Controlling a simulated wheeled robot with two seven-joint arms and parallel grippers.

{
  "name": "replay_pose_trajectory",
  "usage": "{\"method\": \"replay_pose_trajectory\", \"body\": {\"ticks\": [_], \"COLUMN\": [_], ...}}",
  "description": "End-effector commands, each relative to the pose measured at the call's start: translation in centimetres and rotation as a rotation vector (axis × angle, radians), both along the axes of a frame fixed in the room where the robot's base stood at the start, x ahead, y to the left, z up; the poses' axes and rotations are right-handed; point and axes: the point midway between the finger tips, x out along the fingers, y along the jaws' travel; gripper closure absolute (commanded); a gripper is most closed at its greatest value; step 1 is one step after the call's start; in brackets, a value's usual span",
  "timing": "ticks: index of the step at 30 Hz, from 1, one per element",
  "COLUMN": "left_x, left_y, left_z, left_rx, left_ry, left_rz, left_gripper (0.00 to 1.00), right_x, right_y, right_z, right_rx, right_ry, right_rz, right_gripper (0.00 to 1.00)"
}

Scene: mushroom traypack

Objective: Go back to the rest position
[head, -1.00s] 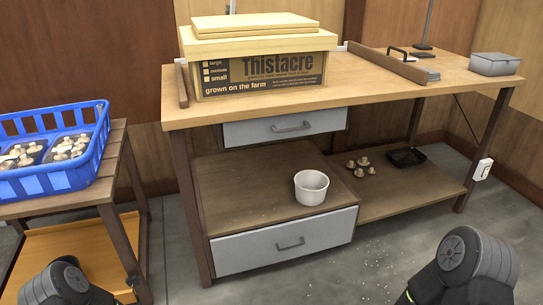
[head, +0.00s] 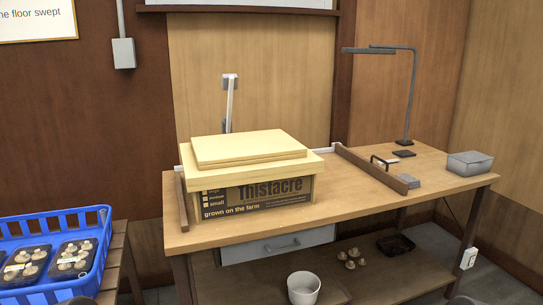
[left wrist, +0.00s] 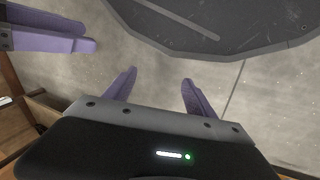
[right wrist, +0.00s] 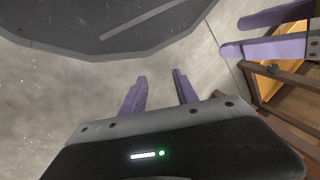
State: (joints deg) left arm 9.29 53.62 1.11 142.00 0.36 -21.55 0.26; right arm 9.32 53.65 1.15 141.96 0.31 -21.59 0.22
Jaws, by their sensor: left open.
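My left gripper (left wrist: 158,88) is open and empty in the left wrist view, with its two purple fingers apart above the grey floor. My right gripper (right wrist: 159,85) is open and empty in the right wrist view, also over bare floor. Each wrist view shows the other gripper's purple fingers at its upper edge, near my dark base. Neither gripper shows in the head view; only slivers of my arms reach its bottom edge. The grippers hold nothing and touch nothing that I can see.
A workbench (head: 345,205) carries a lidded Thistacre box (head: 255,195), a grey container (head: 469,164) and a lamp (head: 411,95). A white bucket (head: 303,288), several mushrooms (head: 351,258) and a black tray (head: 395,245) are on its lower shelf. A blue crate (head: 103,250) holds mushroom trays at left.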

Motion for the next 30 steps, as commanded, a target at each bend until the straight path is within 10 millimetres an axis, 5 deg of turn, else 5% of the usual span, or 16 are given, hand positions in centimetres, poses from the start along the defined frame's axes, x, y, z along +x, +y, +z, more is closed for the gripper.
{"method": "replay_pose_trajectory", "body": {"ticks": [1, 12, 18, 30], "left_x": [-0.2, -1.5, -1.8, -1.8], "left_y": [-0.1, -0.8, -0.9, -0.9], "left_z": [4.7, 18.3, 20.4, 20.2], "left_rx": [-0.003, -0.014, -0.016, -0.016], "left_ry": [0.004, 0.029, 0.034, 0.034], "left_rz": [-0.005, -0.029, -0.034, -0.034], "left_gripper": [0.36, 0.36, 0.36, 0.36], "right_x": [-0.2, -1.5, -1.8, -1.8], "right_y": [0.1, 0.8, 0.9, 0.9], "right_z": [4.7, 18.3, 20.4, 20.2], "right_rx": [0.003, 0.013, 0.016, 0.016], "right_ry": [0.004, 0.029, 0.035, 0.035], "right_rz": [0.005, 0.029, 0.034, 0.034], "right_gripper": [0.64, 0.64, 0.64, 0.64]}}
